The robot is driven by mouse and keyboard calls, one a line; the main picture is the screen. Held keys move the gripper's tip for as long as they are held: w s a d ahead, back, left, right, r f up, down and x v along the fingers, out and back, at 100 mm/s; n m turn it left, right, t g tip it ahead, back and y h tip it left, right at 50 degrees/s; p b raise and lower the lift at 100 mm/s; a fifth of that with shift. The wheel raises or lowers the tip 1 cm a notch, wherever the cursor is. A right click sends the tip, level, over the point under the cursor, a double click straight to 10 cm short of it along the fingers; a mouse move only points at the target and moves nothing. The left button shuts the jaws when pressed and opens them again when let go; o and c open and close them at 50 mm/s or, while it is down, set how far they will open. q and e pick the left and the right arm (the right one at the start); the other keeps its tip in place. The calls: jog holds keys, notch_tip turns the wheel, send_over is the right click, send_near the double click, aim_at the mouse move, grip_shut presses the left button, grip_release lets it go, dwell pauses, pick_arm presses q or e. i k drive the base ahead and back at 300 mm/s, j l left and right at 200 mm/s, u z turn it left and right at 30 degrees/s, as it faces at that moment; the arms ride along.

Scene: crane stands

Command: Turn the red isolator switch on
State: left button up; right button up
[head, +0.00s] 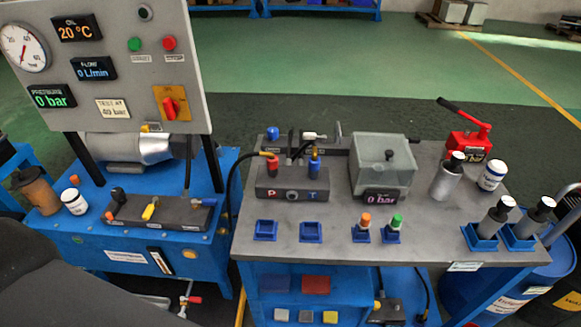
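The red isolator switch (170,106) is a red knob on a yellow square plate (182,99). It sits at the lower right of the upright grey control panel (120,100) in the head view. Its handle looks roughly upright; its labels are too small to read. The displays on the panel are lit and read 20 °C, 0 L/min and 0 bar. Neither of my grippers can be made out in the head view, and nothing covers the switch.
Green (134,44) and red (169,43) buttons sit above the switch. Below the panel are a silver motor (130,148) and a lever block (160,212). A grey workbench (340,240) on the right holds a clear tank (383,165), a red hand pump (468,143) and bottles.

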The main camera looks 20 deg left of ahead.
aim_at(172, 107)
jog(key=u, duration=1.4)
